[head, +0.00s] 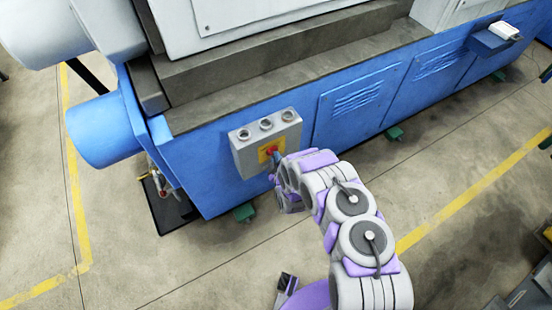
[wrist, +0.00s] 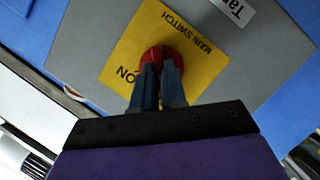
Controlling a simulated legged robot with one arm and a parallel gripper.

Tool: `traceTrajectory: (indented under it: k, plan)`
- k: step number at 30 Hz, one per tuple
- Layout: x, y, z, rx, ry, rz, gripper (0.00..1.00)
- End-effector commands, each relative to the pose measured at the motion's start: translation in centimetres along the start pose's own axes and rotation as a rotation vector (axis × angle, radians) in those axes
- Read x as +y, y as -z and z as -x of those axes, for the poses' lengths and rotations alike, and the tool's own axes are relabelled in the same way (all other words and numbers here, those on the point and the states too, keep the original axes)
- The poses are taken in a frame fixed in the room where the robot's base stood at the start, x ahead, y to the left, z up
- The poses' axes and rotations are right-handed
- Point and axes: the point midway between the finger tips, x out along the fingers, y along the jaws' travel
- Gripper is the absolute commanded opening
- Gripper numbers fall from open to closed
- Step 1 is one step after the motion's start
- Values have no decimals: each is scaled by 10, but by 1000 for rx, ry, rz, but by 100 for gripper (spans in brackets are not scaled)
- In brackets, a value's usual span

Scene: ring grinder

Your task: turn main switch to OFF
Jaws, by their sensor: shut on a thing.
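The main switch is a red knob (wrist: 165,55) on a yellow plate (wrist: 205,75) lettered "MAIN SWITCH", with "ON" at its lower left in the wrist view. The plate is on a grey switch box (head: 245,158) on the front of the blue machine. My gripper (wrist: 160,72) is shut on the red knob, with its two dark fingers on either side of the knob's grip. In the head view my gripper (head: 276,157) reaches the front of the box from the right. The fingers hide part of the knob and plate, and no "OFF" lettering shows.
The blue machine (head: 350,105) stands behind the box, with a grey ledge above. Several round fittings sit on the box's top. Green feet (head: 244,212) stand under the machine. The concrete floor (head: 190,265) in front is clear, with yellow lines.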

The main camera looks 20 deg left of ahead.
Motion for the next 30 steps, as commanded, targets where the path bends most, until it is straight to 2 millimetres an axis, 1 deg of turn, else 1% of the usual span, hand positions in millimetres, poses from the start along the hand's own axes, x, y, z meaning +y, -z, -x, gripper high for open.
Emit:
traceTrajectory:
  k: [1,8,9,16,25,28,30]
  plan:
    - [0,4,-1,8,-1,3,0]
    - [-1,4,-1,8,1,3,0]
    - [-1,4,-1,8,1,3,14]
    - [-1,2,-1,4,2,1,36]
    - [0,1,2,3,3,0,37]
    - [-1,1,8,2,4,-1,37]
    - [-1,2,16,1,5,-1,37]
